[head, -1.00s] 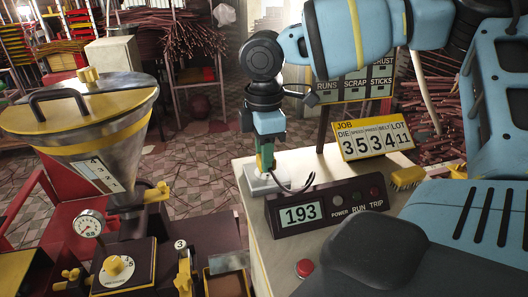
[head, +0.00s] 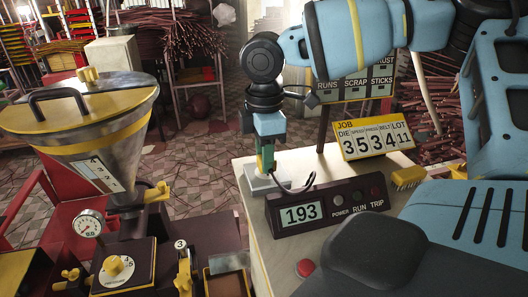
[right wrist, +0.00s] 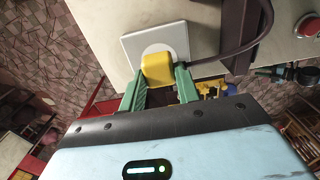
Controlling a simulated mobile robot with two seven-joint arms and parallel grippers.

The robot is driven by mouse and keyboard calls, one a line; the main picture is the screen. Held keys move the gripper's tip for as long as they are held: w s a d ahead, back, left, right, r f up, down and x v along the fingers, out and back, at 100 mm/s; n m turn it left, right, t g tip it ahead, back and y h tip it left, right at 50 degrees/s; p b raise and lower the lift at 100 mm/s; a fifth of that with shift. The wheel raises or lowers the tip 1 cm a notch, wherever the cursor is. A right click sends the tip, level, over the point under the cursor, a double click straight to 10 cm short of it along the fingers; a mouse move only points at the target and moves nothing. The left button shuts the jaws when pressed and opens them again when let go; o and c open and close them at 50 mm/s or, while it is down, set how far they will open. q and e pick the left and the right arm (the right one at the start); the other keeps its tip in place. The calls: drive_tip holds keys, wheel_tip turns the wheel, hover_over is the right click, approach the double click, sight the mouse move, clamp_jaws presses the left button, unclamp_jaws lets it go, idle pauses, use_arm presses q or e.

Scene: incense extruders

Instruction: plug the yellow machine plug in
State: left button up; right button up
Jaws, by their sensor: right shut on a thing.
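The yellow plug (right wrist: 156,70) is between the green fingertips of my right gripper (right wrist: 157,84), which is shut on it. The plug overlaps the lower part of the round face of a white socket plate (right wrist: 135,43). I cannot tell whether its pins are in the socket. In the head view my right gripper (head: 266,160) points down at the socket plate (head: 258,186) on the bench, and its fingers hide most of the plug. A dark cable (right wrist: 245,48) curves away to the right of the plug. My left gripper is not in view.
A yellow job sign (head: 373,139), a yellow brush (head: 408,178) and a red button (head: 305,268) are on the bench. The hopper machine (head: 82,120) stands to the left.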

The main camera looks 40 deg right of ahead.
drive_tip(key=shift+f, duration=0.4)
drive_tip(key=o, duration=1.1)
drive_tip(key=shift+c, duration=0.2)
drive_tip(key=shift+r, duration=0.1)
wheel_tip(320, 180, up, 8)
drive_tip(key=shift+f, duration=0.15)
